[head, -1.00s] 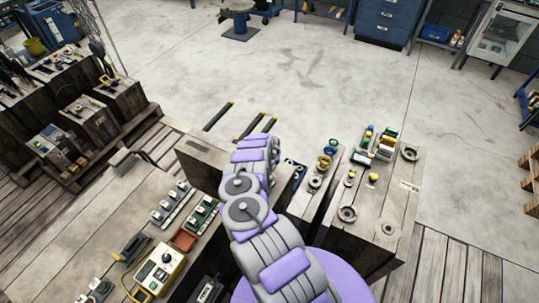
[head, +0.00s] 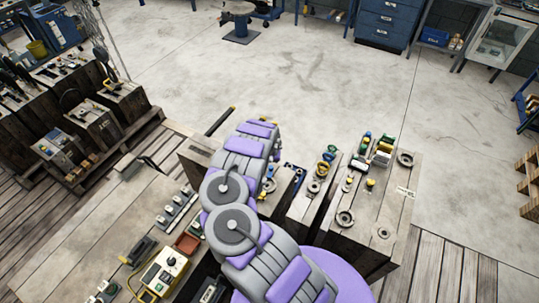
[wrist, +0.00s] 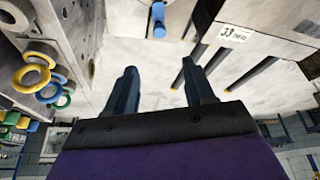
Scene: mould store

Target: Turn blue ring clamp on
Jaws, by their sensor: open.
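My gripper (wrist: 160,82) is open and empty in the wrist view, its two dark fingers apart with bare floor behind the gap. In the head view my arm hides it. A blue ring (wrist: 60,79) hangs between a yellow ring (wrist: 32,63) and a green ring on a block face, left of my fingers and apart from them. A blue rounded part (wrist: 158,18) stands out at the top of the wrist view, above the gap between the fingers. I cannot tell which of these blue parts is the ring clamp. Blue parts (head: 297,172) also show beside my arm in the head view.
A wooden block (head: 350,238) to the right carries metal rings and coloured knobs. A bench at the left holds switches and a yellow control box (head: 163,272). Dark bars (wrist: 252,70) lie right of my fingers. The concrete floor (head: 320,80) beyond is clear.

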